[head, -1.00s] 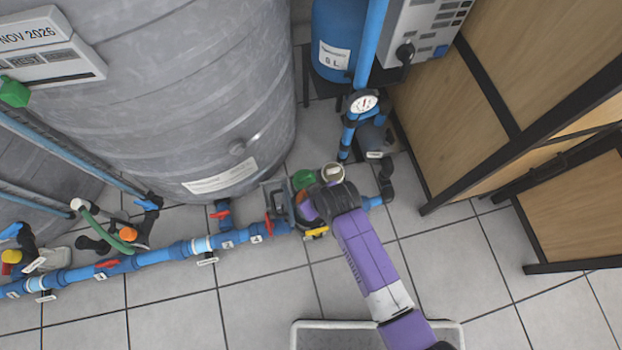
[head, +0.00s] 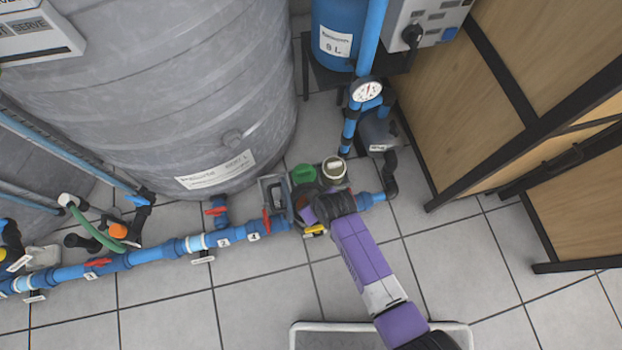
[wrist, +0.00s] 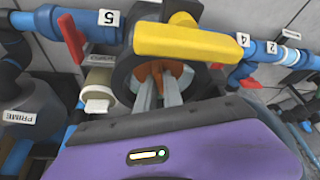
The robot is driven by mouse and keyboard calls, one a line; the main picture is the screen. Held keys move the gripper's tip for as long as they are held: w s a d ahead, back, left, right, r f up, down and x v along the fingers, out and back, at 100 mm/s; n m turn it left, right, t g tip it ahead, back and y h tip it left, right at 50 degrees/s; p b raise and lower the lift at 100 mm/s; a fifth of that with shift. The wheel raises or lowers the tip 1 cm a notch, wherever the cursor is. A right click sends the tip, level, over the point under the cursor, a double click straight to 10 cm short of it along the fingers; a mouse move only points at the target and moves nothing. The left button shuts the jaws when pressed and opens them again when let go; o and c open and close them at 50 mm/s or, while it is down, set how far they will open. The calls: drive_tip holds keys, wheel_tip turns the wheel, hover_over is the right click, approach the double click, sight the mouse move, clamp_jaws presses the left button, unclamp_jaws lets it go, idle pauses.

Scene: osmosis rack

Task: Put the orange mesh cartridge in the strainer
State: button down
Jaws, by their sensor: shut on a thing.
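The strainer (wrist: 128,75) shows in the wrist view as a dark round open housing on the blue pipe run, with a yellow handle (wrist: 187,42) above it. My gripper (wrist: 159,88) points into its opening. The fingers are shut on the orange mesh cartridge (wrist: 153,69), of which only a little orange shows between the fingertips. The rest of the cartridge is hidden inside the dark opening, so its depth and seating cannot be told. In the head view my arm's end covers most of the strainer, and the yellow handle (head: 315,230) shows beside it.
A green cap (head: 304,174) and a cream round part (head: 334,168) are close beside the strainer. Blue pipe (head: 150,259) with red valve handles runs left. A large grey tank (head: 180,90) stands behind. A tray (head: 300,335) lies in front. Tiled floor is clear at right.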

drive_tip(key=shift+f, duration=0.15)
drive_tip(key=c, duration=1.5)
unclamp_jaws()
drive_tip(key=p+v, duration=0.6)
drive_tip(key=v, duration=0.6)
